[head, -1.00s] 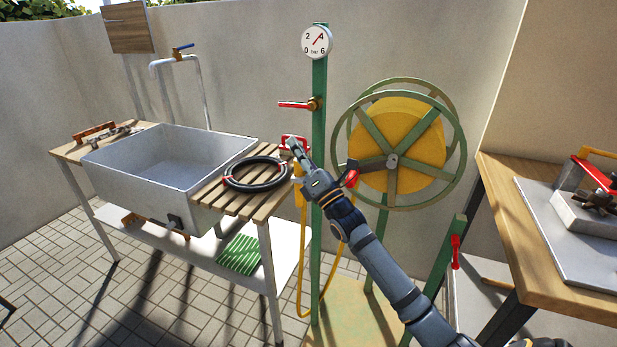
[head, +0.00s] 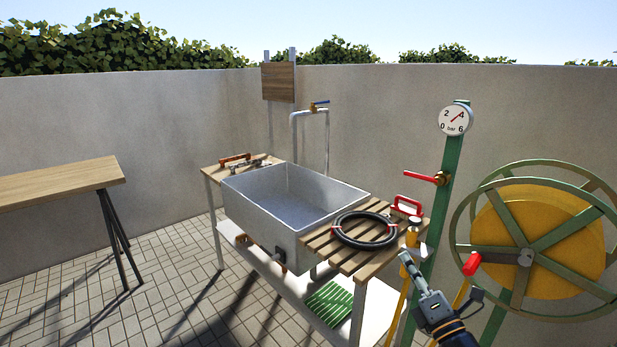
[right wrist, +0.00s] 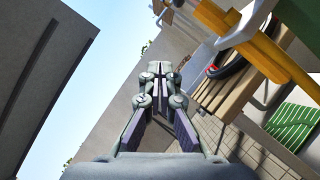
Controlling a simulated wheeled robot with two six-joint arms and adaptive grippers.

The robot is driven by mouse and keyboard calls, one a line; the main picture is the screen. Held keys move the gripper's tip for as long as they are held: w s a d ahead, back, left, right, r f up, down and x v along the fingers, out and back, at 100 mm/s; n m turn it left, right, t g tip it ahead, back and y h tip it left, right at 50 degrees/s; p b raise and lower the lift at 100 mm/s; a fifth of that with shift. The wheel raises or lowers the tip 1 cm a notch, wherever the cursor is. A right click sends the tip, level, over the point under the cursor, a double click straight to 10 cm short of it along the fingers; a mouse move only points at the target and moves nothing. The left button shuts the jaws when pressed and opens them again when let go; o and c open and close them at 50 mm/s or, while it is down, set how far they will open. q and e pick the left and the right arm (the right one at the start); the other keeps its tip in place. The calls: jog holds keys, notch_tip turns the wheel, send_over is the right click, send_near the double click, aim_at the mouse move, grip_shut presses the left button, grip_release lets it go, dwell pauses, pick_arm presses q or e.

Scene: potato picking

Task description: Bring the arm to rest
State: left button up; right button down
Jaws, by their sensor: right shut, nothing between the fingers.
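My right gripper (head: 405,260) is in the lower right of the head view, in front of the right end of the slatted bench and left of the green post. Its fingers are together and hold nothing. It also shows in the right wrist view (right wrist: 160,72), with its fingertips close together against the wall. My right forearm comes up from the bottom edge of the head view. My left gripper is in neither view.
A grey sink (head: 290,200) stands in a bench with a black hose coil (head: 365,243) on its slats. A green post (head: 437,230) with a gauge (head: 456,120) and a yellow hose reel (head: 545,240) stand at right. A wooden table (head: 60,183) is at left. Paved floor between is clear.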

jog(key=s+a+f+m+g+h, duration=0.1)
jog(key=s+a+f+m+g, duration=0.25)
jog(key=f+m, duration=0.35)
jog(key=s+a+f+m+g+h, duration=0.15)
jog(key=s+f+m+g, duration=0.3)
jog(key=f, duration=0.45)
jog(key=s+d+f+m+g+h, duration=0.1)
jog(key=s+f+m+g, duration=0.35)
jog(key=s+m, duration=0.35)
jog(key=s+d+f+m+g+h, duration=0.1)
jog(key=s+f+m+g+h, duration=0.15)
jog(key=s+m+g, duration=0.45)
jog(key=s+d+f+p, duration=0.2)
jog(key=s+f+p, duration=0.2)
jog(key=f, duration=0.7)
jog(key=s+d+f+p, duration=0.1)
jog(key=s+f+p, duration=0.25)
jog(key=f, duration=0.85)
jog(key=s+f+p, duration=0.2)
jog(key=s+f, duration=0.2)
jog(key=s, duration=0.4)
jog(key=s+f+p, duration=0.2)
jog(key=s+f, duration=0.3)
jog(key=s, duration=0.3)
jog(key=shift+s+d+y, duration=0.35)
jog(key=shift+d+y, duration=0.05)
jog(key=shift+d, duration=0.05)
